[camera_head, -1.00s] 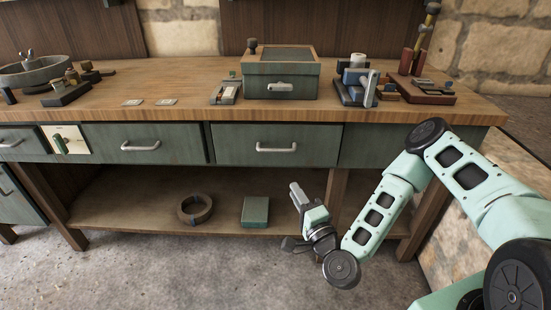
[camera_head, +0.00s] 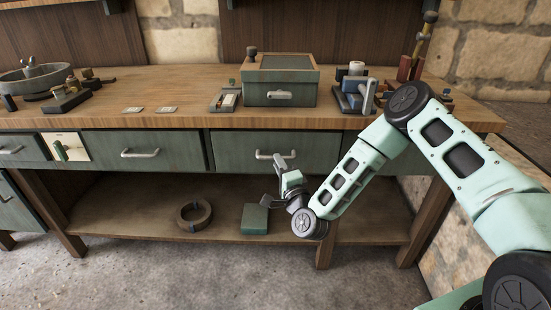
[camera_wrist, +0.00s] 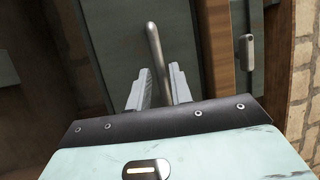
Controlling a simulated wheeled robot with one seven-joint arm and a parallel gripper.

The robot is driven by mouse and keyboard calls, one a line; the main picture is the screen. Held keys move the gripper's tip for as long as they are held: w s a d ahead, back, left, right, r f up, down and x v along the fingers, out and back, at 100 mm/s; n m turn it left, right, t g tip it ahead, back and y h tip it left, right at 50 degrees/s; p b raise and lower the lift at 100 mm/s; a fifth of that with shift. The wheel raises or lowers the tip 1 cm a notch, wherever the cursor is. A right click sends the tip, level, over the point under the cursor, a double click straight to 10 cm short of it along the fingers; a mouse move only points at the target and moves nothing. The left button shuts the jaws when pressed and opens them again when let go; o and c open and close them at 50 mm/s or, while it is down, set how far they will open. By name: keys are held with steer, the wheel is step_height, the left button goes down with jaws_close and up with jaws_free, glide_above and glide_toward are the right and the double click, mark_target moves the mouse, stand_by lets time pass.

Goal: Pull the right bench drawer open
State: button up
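The right bench drawer (camera_head: 235,150) is a green front under the bench top and appears shut, with a pale bar handle (camera_head: 262,155). My gripper (camera_head: 280,172) is in front of the drawer's lower edge, near the handle's right end. In the wrist view my gripper (camera_wrist: 157,82) is open, with its two grey fingers apart. The handle (camera_wrist: 154,45) shows between and beyond the fingers there, against the green drawer front (camera_wrist: 185,30). I cannot tell whether either finger touches it. My gripper hides part of the drawer's lower edge.
The left drawer (camera_head: 110,148) is beside it and looks shut. Below, a shelf (camera_head: 130,220) holds a brown ring (camera_head: 183,222) and a green box (camera_head: 254,219). The bench top (camera_head: 190,90) carries a green chest (camera_head: 300,93) and several tools.

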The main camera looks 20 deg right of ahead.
steer(key=shift+x, duration=1.6)
jaws_close()
